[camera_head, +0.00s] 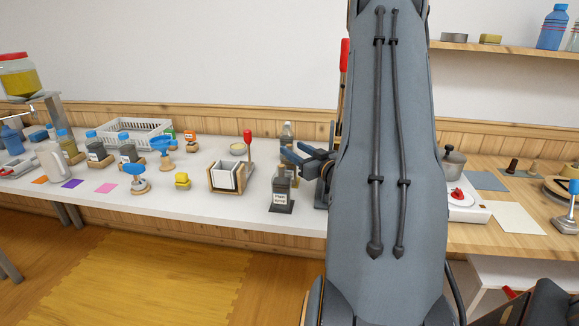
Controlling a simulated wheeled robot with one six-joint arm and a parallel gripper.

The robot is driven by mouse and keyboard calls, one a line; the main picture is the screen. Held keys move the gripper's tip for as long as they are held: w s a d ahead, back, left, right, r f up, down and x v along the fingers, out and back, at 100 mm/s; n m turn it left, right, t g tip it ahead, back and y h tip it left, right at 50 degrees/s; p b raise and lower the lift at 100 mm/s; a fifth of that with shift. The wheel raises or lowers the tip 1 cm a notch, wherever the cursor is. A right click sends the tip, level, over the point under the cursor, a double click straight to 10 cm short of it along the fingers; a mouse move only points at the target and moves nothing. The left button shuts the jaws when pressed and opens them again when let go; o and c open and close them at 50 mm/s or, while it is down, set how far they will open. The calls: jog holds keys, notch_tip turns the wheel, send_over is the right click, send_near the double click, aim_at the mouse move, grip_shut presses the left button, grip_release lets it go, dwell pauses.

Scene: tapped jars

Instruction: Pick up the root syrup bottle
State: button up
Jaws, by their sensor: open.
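My gripper (296,153) has blue-tipped fingers and reaches in from the right. It is open, at about the height of the bottle's top and close to it. I cannot tell whether the fingers are around the neck or behind it. My arm hides the table to the right of the bottle.
Another bottle (287,130) stands behind my gripper. A wooden holder with white cards (226,177) and a red-knobbed lever (248,137) stand to the left. The table front between the block and holder is clear.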

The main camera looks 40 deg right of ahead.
jog(key=shift+w, duration=0.5)
jog(key=shift+d, duration=0.1)
grip_shut()
jog(key=shift+r, duration=0.1)
